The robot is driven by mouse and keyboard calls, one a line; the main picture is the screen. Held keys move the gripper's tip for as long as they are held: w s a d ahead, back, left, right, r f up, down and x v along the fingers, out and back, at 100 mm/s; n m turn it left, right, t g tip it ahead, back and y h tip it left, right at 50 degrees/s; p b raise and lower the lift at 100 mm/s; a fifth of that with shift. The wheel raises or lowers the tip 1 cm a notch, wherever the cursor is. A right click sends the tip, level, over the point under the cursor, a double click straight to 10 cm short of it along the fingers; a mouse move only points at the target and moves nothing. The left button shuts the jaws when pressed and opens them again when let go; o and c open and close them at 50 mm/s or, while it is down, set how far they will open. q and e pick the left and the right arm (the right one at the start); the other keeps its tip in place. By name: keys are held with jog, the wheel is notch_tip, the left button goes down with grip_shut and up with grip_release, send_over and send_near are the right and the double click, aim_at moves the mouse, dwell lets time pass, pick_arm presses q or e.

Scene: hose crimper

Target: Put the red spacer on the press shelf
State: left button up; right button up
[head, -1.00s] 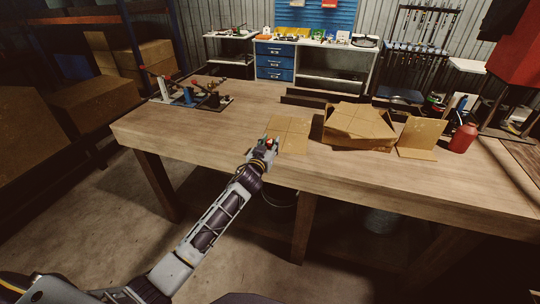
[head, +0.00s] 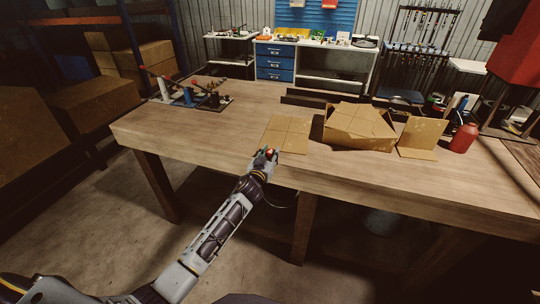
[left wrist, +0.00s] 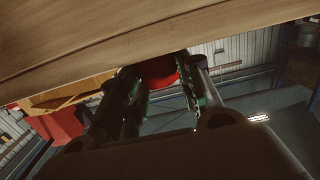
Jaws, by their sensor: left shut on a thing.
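My left gripper (head: 265,155) is at the front edge of the wooden table, in front of the flat cardboard piece. It is shut on the red spacer (left wrist: 158,70), which shows between the dark and green fingers in the left wrist view. The fingers hide part of the spacer, and in the head view only a small bit of red shows at the fingertips. I cannot make out the press shelf for certain. My right gripper is not in view.
A red machine (head: 512,45) stands at the right. The table's left middle is clear.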

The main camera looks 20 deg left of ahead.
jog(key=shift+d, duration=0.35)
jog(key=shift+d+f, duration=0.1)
pick_arm(q)
jog(key=o, duration=1.2)
jog(key=shift+f, duration=0.1)
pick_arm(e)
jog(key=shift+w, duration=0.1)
